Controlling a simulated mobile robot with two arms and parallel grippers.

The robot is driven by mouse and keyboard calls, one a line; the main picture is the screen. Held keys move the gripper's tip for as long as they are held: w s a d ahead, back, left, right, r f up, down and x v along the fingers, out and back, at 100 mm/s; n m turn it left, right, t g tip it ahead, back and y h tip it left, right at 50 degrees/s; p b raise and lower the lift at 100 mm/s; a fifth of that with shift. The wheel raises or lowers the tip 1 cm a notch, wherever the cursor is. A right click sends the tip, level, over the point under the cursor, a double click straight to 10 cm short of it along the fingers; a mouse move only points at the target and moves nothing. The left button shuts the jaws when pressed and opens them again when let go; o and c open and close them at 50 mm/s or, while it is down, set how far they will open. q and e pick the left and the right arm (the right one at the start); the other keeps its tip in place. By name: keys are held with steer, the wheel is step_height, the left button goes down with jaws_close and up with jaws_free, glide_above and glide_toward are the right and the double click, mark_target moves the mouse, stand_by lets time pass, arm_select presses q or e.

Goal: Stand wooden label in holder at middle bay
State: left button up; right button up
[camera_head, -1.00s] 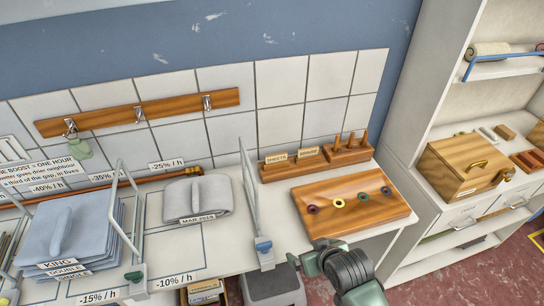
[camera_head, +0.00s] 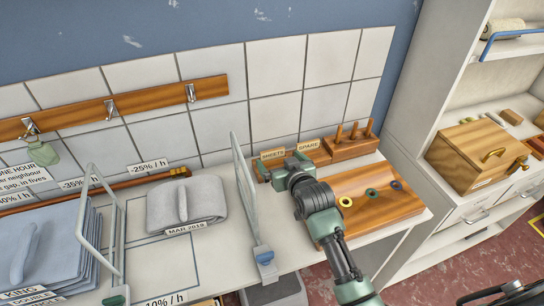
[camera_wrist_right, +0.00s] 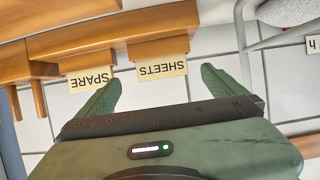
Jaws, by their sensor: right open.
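Two small wooden labels stand in a wooden rack (camera_head: 323,157) at the back of the bench: the SHEETS label (camera_head: 272,154) and the SPARE label (camera_head: 308,146). They appear upside down in the wrist view, as SHEETS (camera_wrist_right: 162,68) and SPARE (camera_wrist_right: 90,78). My right gripper (camera_head: 281,163) is open in front of the rack, its fingers spread on either side of the SHEETS label in the wrist view. I cannot tell whether they touch it. A bay holds a folded grey cloth (camera_head: 187,207) tagged MAR 2019. I cannot make out an empty label holder. My left gripper is out of view.
Wire dividers (camera_head: 245,195) stand upright between the bays, one just left of my gripper. A wooden board (camera_head: 378,205) with coloured rings lies under my right arm. Upright pegs (camera_head: 354,132) stand beside the labels. A shelf with a wooden box (camera_head: 473,153) is at right.

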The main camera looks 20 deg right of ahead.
mark_target(273, 154)
steer(key=p+x, duration=0.1)
steer(key=x, duration=0.3)
steer(key=shift+w+a+r, duration=0.1)
steer(key=shift+a, duration=0.05)
steer(key=shift+w+f, duration=0.3)
steer(key=shift+w, duration=0.15)
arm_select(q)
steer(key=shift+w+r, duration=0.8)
arm_select(e)
steer(key=c, duration=1.4)
steer(key=shift+r, duration=0.15)
